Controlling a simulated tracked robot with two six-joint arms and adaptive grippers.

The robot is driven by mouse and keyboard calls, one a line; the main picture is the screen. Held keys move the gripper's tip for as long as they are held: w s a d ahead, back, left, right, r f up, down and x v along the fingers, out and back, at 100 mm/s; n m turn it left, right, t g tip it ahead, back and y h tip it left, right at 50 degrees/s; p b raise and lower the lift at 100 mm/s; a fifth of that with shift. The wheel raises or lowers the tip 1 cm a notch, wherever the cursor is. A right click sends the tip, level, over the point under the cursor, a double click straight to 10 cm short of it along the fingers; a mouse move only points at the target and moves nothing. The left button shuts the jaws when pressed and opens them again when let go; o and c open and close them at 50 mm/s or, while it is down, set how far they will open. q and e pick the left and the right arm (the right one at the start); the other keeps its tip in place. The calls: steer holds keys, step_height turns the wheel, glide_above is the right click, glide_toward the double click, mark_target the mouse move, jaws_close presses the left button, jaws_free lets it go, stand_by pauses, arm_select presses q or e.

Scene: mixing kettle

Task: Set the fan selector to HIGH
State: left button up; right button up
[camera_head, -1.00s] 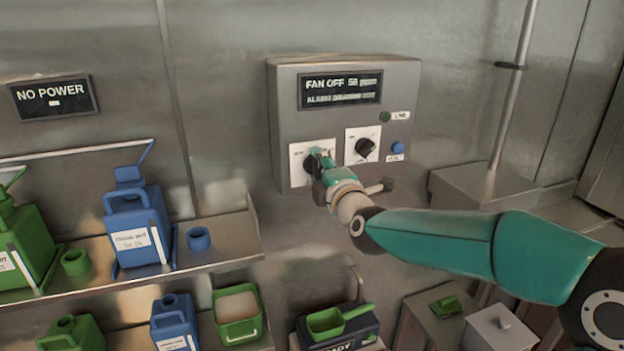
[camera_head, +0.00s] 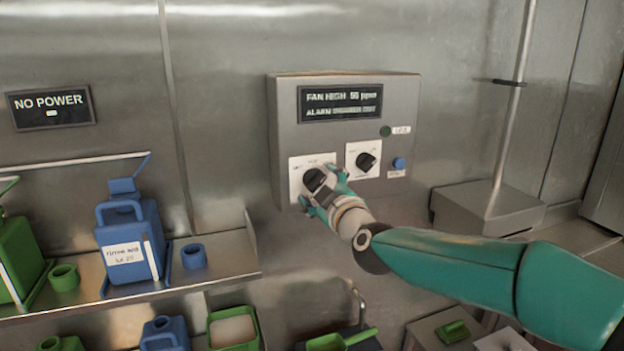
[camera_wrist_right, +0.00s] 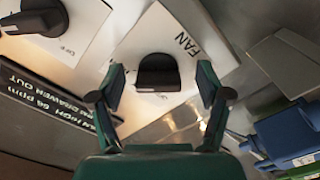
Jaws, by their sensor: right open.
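The fan selector (camera_head: 314,180) is a black knob on a white plate at the lower left of the grey control box (camera_head: 287,120). The display (camera_head: 340,103) reads FAN HIGH, about 55 ppm, with an alarm line below. My right gripper (camera_head: 327,190) is at the knob, its teal fingers spread to either side. In the right wrist view the knob (camera_wrist_right: 157,72) sits between the open fingers (camera_wrist_right: 160,95), with a gap on each side. My left gripper is not in view.
A second black knob (camera_head: 367,161) is close by on the right, with a blue button (camera_head: 399,163) and a dark green lamp (camera_head: 385,131) beside it. A shelf (camera_head: 225,262) with a blue jug (camera_head: 130,238) is at lower left. A NO POWER sign (camera_head: 50,107) hangs on the wall.

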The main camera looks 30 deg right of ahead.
steer(key=v, duration=0.6)
steer(key=shift+p, duration=0.3)
steer(key=shift+s, duration=0.1)
